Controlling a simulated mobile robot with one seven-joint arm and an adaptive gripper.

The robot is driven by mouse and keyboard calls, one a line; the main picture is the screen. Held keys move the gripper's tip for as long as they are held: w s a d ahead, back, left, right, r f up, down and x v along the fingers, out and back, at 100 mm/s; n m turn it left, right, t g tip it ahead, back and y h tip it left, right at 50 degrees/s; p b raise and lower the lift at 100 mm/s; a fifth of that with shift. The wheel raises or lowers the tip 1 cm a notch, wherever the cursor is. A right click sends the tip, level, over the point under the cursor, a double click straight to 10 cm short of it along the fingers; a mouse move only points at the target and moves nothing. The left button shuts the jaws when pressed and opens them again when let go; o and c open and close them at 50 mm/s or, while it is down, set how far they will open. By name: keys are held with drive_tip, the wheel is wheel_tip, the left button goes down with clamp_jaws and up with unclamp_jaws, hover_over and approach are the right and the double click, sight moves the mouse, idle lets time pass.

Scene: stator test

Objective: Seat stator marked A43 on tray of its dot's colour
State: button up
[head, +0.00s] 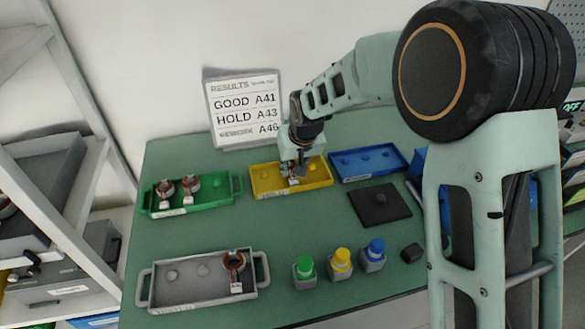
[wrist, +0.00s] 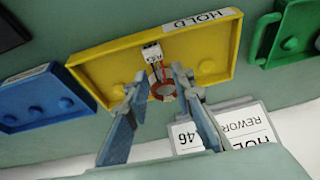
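A stator with a copper-red ring (wrist: 163,86) and a white connector block (wrist: 152,52) is at the middle of the yellow tray (wrist: 100,72), between its two bare pegs. Its mark and dot cannot be read. The yellow tray (head: 262,188) carries a HOLD label. My gripper (head: 299,166) reaches down over it; in the wrist view its fingertips (wrist: 160,80) flank the ring. Whether they touch it is unclear, as is whether the ring rests fully on its peg. The results board (head: 243,108) reads GOOD A41, HOLD A43, REWORK A46.
A green tray (head: 222,203) holds two stators; a grey tray (head: 195,298) holds one at its right end. An empty blue tray (head: 345,175) stands right of the yellow one. A dark pad (head: 380,205) and bottles with green, yellow and blue caps (head: 342,262) are in front.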

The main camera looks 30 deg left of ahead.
drive_tip(key=shift+r+p, duration=0.95)
drive_tip(key=shift+r, duration=0.95)
drive_tip(key=shift+o, duration=0.4)
drive_tip(key=o, duration=0.5)
drive_tip(key=v, duration=1.2)
